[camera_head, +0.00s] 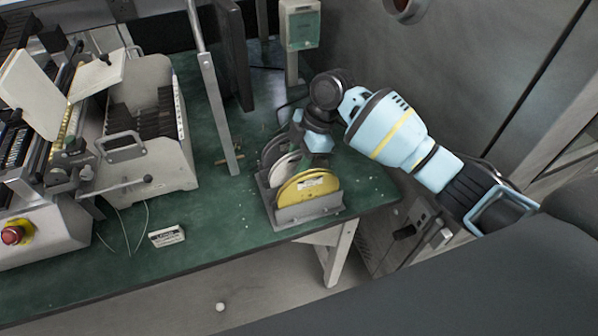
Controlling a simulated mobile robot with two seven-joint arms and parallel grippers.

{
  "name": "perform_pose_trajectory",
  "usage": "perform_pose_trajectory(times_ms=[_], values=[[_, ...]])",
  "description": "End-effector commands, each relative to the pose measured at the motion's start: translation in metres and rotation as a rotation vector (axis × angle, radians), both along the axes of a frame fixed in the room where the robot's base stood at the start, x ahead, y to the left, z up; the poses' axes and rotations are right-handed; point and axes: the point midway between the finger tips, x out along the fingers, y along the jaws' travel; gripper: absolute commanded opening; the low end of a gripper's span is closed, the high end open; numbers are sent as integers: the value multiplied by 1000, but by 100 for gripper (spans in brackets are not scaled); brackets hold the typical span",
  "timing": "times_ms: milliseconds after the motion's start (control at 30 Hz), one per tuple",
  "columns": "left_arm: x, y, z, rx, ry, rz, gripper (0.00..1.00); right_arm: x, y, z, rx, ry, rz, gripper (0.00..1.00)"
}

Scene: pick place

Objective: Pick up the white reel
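The white reel (281,169) stands on edge in a grey rack (311,212) on the green table. A yellow reel (307,188) stands in front of it and hides part of it. Dark reels (272,150) stand behind it. My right gripper (309,150) is over the back right of the rack, close to the tops of the reels. Its fingertips are small and partly hidden, so I cannot tell whether they are open or touch a reel. My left gripper is not in view.
A grey machine with a handle (150,140) and another with a red button (13,235) fill the left of the table (225,245). A small white box (167,236) lies near the front edge. A metal post (218,115) rises left of the rack. Bare tabletop lies between.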

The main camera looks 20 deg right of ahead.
Motion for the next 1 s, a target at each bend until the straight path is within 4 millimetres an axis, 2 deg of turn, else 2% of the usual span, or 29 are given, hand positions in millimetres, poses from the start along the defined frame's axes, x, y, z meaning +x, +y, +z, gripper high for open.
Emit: perform_pose_trajectory(times_ms=[100, 367, 600, 667, 1000], values=[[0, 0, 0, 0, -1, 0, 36, -1, 3, -9, -1, 2, 1, 39], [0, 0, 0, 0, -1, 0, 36, 0, 4, -10, -1, 1, 1, 38], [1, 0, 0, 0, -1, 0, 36, 0, 4, -9, -1, 0, 1, 6], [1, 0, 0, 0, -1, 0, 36, 0, 4, -9, -1, 0, 1, 0], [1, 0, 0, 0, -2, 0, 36, 0, 4, -7, 0, -1, 1, 0]])
